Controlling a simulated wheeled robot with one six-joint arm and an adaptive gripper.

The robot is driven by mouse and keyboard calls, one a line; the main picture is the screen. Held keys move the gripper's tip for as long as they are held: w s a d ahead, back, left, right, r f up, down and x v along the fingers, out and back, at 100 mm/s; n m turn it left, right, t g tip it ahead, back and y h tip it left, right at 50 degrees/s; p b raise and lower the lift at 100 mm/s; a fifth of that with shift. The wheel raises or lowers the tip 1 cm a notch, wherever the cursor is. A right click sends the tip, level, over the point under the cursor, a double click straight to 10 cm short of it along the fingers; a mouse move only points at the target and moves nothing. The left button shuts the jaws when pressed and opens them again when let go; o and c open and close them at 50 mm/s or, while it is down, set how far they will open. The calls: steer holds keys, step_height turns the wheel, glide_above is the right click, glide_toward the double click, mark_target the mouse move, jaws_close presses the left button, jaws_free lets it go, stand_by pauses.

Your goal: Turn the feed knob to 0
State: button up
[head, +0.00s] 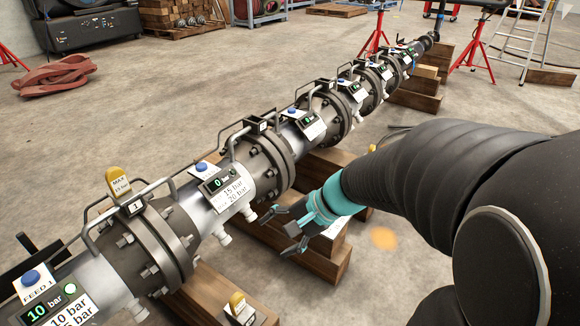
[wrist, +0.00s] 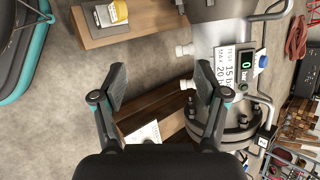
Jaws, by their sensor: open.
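A yellow knob on a small white-labelled base (head: 237,305) sits on a wooden block at the bottom of the head view. It also shows at the top of the wrist view (wrist: 112,14). Its label is too small to read, so I cannot tell if it is the feed knob. A display marked FEED 1 (head: 45,305) reads 10 bar at lower left, beside a blue button (head: 32,277). My gripper (head: 281,231) is open and empty, in front of the pipe and right of the yellow knob. Its spread fingers show in the wrist view (wrist: 162,82).
The flanged pipe (head: 262,160) runs diagonally on wooden blocks (head: 316,258). Its second section's display (head: 217,183) reads 0 bar. A yellow tag marked MAX (head: 118,181) stands by flange 1. Handles and white fittings (head: 222,235) stick out. Floor at lower right is partly covered by my arm.

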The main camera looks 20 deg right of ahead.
steer(key=w+d+f+m+t+y, duration=0.25)
steer(key=w+d+f+m, duration=0.25)
steer(key=w+m, duration=0.25)
steer(key=w+d+f+m+t+h+b, duration=0.1)
steer(key=w+d+f+m+t+h, duration=0.3)
steer(key=d+f+m, duration=0.55)
steer(key=w+d+f+m+t+h, duration=0.35)
steer(key=d+f+m, duration=0.25)
steer(key=d, duration=0.6)
steer(key=x, duration=1.3)
steer(key=shift+s+a+f, duration=0.1)
steer(key=shift+a+f, duration=0.05)
steer(key=c, duration=1.2)
steer(key=shift+o, duration=0.2)
